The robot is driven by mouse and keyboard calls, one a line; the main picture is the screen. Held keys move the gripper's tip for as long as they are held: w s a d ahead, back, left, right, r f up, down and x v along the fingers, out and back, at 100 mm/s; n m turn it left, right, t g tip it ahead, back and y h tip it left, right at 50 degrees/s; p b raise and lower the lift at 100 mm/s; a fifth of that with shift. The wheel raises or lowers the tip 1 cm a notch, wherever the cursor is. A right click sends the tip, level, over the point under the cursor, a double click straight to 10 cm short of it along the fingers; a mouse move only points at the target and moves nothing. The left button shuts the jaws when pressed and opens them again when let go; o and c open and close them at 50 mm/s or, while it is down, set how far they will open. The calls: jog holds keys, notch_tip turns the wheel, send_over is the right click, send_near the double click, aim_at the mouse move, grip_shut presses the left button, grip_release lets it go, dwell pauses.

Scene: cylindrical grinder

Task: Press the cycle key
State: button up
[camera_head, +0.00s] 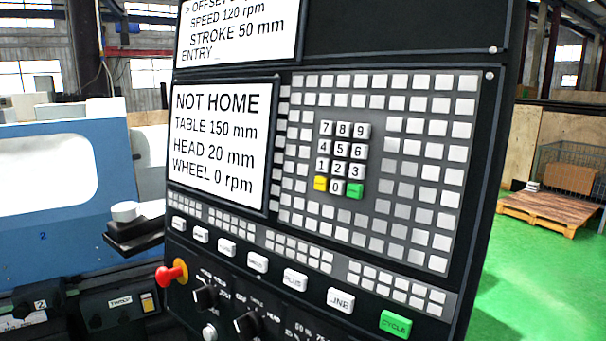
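The green cycle key (396,324), labelled "CYCLE", sits at the lower right of the dark control panel (400,45). It is at the right end of a slanting row of white keys, beside the "LINE" key (340,300). Nothing covers it. The panel's lower screen (222,145) reads NOT HOME, TABLE 150 mm, HEAD 20 mm, WHEEL 0 rpm. The upper screen (238,32) is partly cut off and shows SPEED 120 rpm, STROKE 50 mm and ENTRY. My gripper is not in view.
A red mushroom button (171,274) sticks out at the panel's lower left, near black rotary knobs (204,297). A number keypad (341,160) has its own green key (355,191). The blue machine (60,190) stands left. A wooden pallet (550,208) lies on green floor at right.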

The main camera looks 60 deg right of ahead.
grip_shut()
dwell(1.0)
